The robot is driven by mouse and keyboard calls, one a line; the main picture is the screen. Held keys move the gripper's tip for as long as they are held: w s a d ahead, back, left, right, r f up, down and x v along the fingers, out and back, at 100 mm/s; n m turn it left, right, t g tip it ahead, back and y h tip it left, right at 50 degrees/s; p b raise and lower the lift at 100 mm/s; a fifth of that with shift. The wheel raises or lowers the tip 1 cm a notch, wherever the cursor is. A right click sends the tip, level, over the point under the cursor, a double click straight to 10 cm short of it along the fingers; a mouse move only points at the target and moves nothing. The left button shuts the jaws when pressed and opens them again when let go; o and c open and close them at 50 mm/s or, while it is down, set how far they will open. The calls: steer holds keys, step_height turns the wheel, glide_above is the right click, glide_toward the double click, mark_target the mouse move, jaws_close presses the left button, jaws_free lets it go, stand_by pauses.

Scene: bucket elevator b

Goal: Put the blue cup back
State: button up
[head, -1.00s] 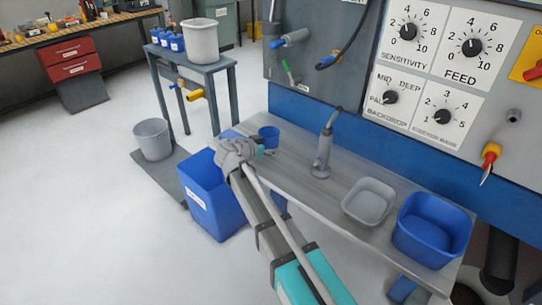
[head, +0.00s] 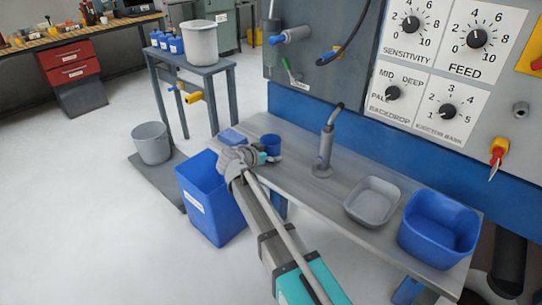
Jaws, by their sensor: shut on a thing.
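The small blue cup (head: 270,144) is upright at the far left end of the grey bench (head: 300,160). My gripper (head: 268,158) is at the near side of the cup and shut on it. My wrist and arm reach in from the lower middle and hide part of the bench's left end. The cup's base is at or just above the bench top; I cannot tell whether it touches.
A grey spouted device (head: 323,150), a grey tray (head: 372,202) and a blue tub (head: 438,228) stand rightward along the bench. A tall blue bin (head: 210,198) stands below my wrist. A control panel rises behind.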

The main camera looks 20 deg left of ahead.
steer(key=shift+f, duration=0.2)
steer(key=o, duration=0.9)
steer(key=shift+r, duration=0.15)
steer(key=shift+r, duration=0.15)
steer(key=p+v, duration=0.4)
steer(key=v, duration=0.8)
steer(key=shift+p, duration=0.3)
steer(key=shift+a, duration=0.1)
